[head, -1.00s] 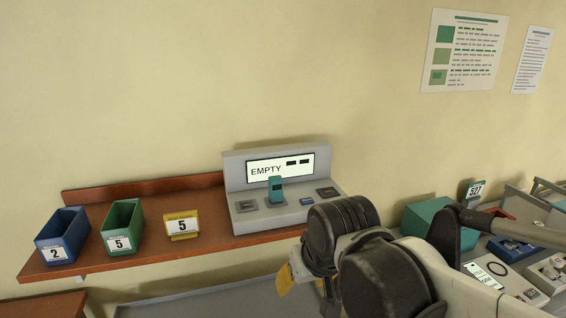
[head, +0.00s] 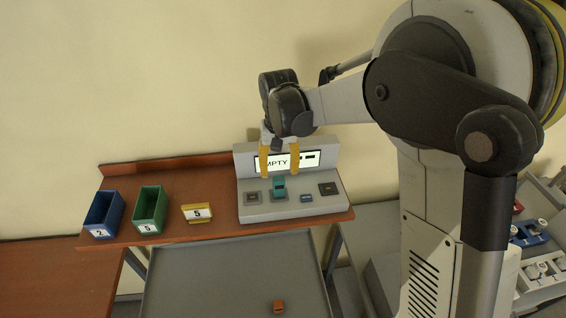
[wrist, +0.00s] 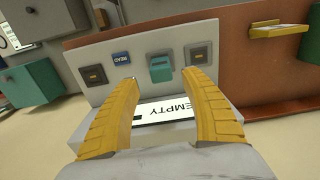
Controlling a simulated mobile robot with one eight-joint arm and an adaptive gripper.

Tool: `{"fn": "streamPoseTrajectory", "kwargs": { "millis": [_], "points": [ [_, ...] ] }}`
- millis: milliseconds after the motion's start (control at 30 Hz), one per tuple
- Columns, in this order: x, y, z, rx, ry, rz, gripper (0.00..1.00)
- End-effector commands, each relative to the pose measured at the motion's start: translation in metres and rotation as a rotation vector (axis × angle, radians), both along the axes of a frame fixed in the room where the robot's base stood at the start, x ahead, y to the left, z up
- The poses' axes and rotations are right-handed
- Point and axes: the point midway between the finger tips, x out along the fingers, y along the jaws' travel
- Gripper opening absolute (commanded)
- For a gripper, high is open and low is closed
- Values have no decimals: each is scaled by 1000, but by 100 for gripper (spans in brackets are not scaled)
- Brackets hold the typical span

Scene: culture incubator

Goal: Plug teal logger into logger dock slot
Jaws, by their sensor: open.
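The teal logger (head: 279,186) stands upright on the sloped face of the grey dock (head: 290,211), between a dark slot plate on the left (head: 252,197) and a blue button (head: 307,198). I cannot tell how deep it sits. The logger also shows in the wrist view (wrist: 161,69), with the blue READ button (wrist: 121,58) beside it. My gripper (head: 279,168) has its yellow fingers spread above and around the logger's position, holding nothing. In the wrist view my gripper (wrist: 166,82) frames the logger, apart from it. The dock's display (head: 278,161), partly hidden by the fingers, reads EMPTY.
Another slot plate (head: 328,188) is at the dock's right. On the brown shelf (head: 222,228) are a blue bin (head: 104,212), a green bin (head: 149,210) and a yellow label holder (head: 197,212). A small orange block (head: 278,307) lies on the grey surface below.

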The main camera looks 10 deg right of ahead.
Motion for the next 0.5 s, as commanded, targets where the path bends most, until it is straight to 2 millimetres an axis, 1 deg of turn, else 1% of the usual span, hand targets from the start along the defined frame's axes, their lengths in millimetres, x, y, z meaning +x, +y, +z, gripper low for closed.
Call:
{"fn": "streamPoseTrajectory", "kwargs": {
  "millis": [33, 500],
  "points": [
    [2, 2, 2, -1, 5, 1, 54],
    [2, 2, -2, -2, 10, 0, 54]
  ]
}}
